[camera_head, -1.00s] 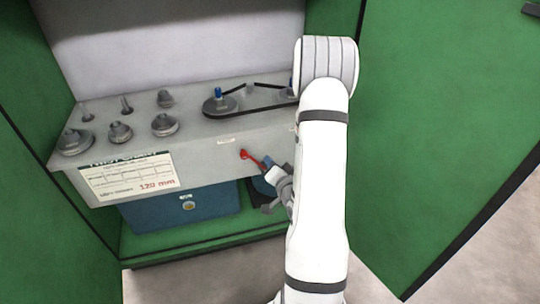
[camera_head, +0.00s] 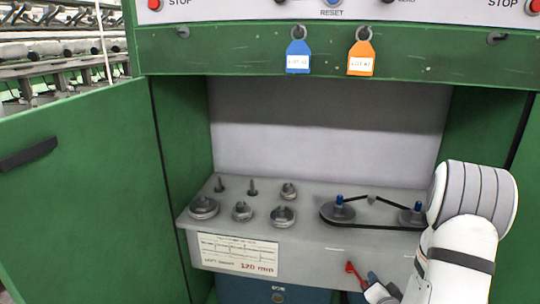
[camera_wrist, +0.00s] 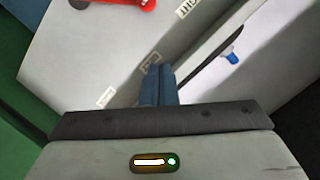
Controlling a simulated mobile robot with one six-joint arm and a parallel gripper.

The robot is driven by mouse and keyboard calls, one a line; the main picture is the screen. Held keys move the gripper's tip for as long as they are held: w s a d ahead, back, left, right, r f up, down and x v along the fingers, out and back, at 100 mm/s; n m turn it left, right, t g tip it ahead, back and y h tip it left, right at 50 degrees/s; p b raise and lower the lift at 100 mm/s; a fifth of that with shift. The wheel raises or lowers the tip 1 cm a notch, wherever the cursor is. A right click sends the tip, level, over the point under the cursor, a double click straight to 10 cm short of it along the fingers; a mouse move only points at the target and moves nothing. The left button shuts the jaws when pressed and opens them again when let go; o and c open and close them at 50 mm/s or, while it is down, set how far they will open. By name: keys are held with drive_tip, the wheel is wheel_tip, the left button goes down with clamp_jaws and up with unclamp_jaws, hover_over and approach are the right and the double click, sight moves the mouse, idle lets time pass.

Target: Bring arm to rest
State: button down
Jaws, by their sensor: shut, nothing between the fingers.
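My arm shows at the lower right of the head view, bent with its white upper link in front of the machine. My gripper (camera_head: 372,278) is at the bottom edge, beside the red lever (camera_head: 352,270) on the front of the grey shelf. In the wrist view my gripper's blue fingers (camera_wrist: 158,85) are together with nothing between them. The red lever (camera_wrist: 120,3) shows at the top of that view, apart from the fingertips.
The grey shelf (camera_head: 300,240) carries several grey pulleys and a black belt (camera_head: 375,226) on blue-topped pulleys. A blue box (camera_head: 270,293) sits below. An open green door (camera_head: 80,190) stands left. Blue (camera_head: 298,57) and orange (camera_head: 361,58) tags hang above.

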drive_tip(key=s+a+r+n+g+p, duration=0.1)
drive_tip(key=a+r+n+g+p, duration=0.3)
drive_tip(key=r, duration=0.6)
drive_tip(key=s+a+r+n+g+p, duration=0.1)
drive_tip(key=s+a+r+g+p, duration=0.15)
drive_tip(key=r+p, duration=0.5)
drive_tip(key=s+a+r+n+g+p, duration=0.2)
drive_tip(key=s+a+r+g+p, duration=0.1)
drive_tip(key=s+r, duration=0.5)
drive_tip(key=s+a+r+n+g+y+p, duration=0.1)
drive_tip(key=s+a+r+p, duration=0.4)
drive_tip(key=r, duration=0.6)
drive_tip(key=s+a+n+g, duration=0.1)
drive_tip(key=s+a+g, duration=0.1)
drive_tip(key=s, duration=0.1)
drive_tip(key=shift+s+a+n+y, duration=0.3)
drive_tip(key=shift+s+a+n, duration=0.1)
